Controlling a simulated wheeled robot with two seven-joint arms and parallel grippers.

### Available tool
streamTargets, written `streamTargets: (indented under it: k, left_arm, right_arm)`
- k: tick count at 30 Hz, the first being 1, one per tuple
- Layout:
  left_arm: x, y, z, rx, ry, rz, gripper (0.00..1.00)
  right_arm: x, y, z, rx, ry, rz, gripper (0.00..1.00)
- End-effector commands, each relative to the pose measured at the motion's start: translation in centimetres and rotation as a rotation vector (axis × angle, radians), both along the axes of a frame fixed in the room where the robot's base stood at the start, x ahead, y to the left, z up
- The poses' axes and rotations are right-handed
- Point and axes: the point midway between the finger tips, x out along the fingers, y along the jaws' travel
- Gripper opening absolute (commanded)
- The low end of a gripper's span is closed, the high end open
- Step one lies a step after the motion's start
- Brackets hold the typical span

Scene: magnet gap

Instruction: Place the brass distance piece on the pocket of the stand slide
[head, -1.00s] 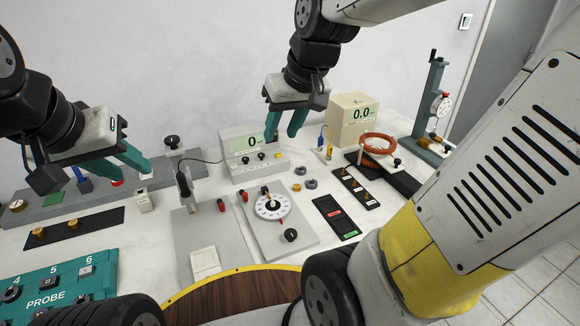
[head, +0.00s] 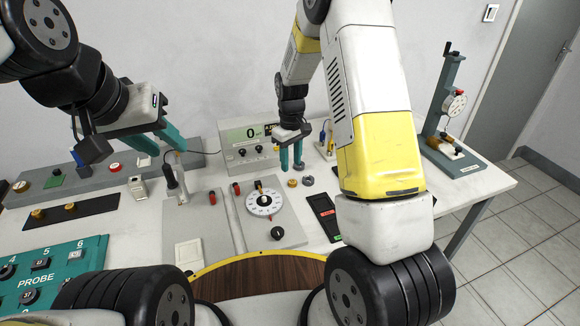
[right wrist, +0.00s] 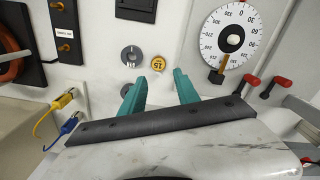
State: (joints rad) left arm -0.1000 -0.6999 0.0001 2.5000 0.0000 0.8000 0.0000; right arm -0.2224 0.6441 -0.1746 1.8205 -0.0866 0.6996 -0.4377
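A brass ring (right wrist: 158,63) marked 15, likely the brass distance piece, lies flat on the table; it also shows in the head view (head: 292,183). My right gripper (right wrist: 161,76) is open and empty, pointing down, with its teal fingertips on either side of the brass ring in the right wrist view; contact cannot be told. In the head view the right gripper (head: 291,166) hangs just behind the rings. My left gripper (head: 170,151) is open and empty at the left.
A grey ring (right wrist: 131,56) lies close beside the brass one, another partly behind a finger. A dial plate (head: 265,203) with red-tipped levers and a digital display (head: 250,135) are near. Yellow and blue plugs (right wrist: 65,98) stand at left in the wrist view. My right forearm hides table.

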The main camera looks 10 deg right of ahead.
Motion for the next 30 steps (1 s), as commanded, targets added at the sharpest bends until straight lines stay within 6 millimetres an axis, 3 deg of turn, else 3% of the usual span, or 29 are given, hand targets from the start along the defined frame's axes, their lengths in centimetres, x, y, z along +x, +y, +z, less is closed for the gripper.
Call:
streamTargets:
  k: [15,25,30]
  left_arm:
    - [0.0,0.0,0.0,0.000,0.000,0.000,0.36]
    - [0.0,0.0,0.0,0.000,0.000,0.000,0.36]
    - [0.0,0.0,0.0,0.000,0.000,0.000,0.36]
  right_arm:
    - [-0.3,-0.5,-6.7,0.001,0.003,-0.001,0.38]
    - [-0.2,-0.5,-7.3,0.001,0.000,-0.001,0.38]
    - [-0.2,-0.5,-7.3,0.001,0.000,-0.001,0.04]
